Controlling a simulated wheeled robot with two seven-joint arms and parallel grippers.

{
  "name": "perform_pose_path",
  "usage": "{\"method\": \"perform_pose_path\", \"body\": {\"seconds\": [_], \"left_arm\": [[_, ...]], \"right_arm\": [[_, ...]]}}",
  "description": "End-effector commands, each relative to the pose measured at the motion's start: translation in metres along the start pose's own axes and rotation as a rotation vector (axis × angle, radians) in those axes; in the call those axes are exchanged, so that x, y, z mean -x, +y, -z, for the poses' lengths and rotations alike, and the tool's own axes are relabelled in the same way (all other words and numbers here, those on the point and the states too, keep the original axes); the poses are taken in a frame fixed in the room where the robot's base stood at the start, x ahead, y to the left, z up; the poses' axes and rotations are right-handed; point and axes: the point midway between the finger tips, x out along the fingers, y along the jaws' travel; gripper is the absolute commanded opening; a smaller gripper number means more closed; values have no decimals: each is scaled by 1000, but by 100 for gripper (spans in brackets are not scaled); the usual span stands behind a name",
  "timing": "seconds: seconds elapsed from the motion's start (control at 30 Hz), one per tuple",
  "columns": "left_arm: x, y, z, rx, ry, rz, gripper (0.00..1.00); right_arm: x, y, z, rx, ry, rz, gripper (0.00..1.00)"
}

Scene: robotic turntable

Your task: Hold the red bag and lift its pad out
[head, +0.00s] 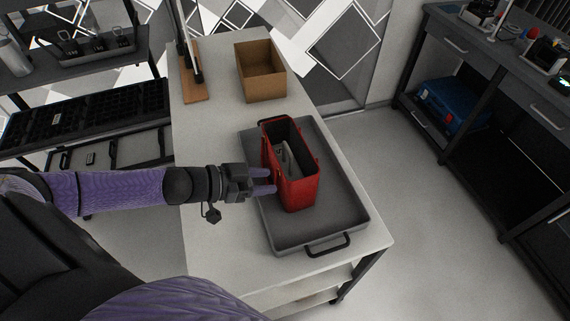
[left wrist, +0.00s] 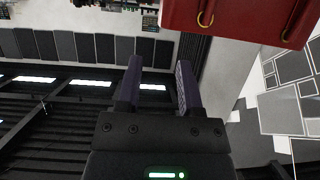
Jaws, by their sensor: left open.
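The red bag (head: 303,190) stands upright and open at the top in a grey tray (head: 345,210) on the table. A light grey pad (head: 287,158) shows inside the bag; its lower part is hidden by the bag's walls. My left gripper (head: 270,181) is at the left side of the bag, fingers pointing toward it, open with nothing between them. My right gripper is not in view.
An open cardboard box (head: 262,88) stands at the far end of the light table (head: 215,125). A wooden stand (head: 194,88) with a dark upright is beside it. A workbench with a blue case (head: 452,102) is at the right, across open floor.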

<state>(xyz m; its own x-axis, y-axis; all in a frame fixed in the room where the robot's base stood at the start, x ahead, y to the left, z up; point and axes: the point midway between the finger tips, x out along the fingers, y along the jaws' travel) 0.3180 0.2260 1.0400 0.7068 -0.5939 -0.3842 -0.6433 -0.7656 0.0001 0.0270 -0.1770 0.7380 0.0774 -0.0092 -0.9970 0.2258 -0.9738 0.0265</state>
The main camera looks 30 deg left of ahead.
Motion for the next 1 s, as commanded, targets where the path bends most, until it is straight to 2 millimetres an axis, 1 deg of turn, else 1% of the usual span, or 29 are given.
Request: {"method": "perform_pose_path", "body": {"seconds": [0.03,0.2,0.33,0.4,0.5,0.7,0.73,0.93,0.97,1.0], "left_arm": [[-11,0,0,-2,7,-1,47],[-52,0,0,-1,7,0,47],[-74,0,0,0,4,0,47],[-82,0,0,-1,3,-1,47],[-87,0,0,-1,2,-1,47],[-87,0,0,0,1,-1,47],[-87,0,0,0,1,-1,45],[-87,0,0,0,1,-1,3],[-87,0,0,0,1,-1,0],[-87,0,0,0,1,-1,0]], "right_arm": [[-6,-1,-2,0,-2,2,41],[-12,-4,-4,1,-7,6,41],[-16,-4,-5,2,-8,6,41],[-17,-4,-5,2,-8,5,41],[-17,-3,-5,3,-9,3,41],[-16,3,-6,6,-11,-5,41],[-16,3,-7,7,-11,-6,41],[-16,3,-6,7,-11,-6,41],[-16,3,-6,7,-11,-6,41],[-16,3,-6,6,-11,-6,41]]}}
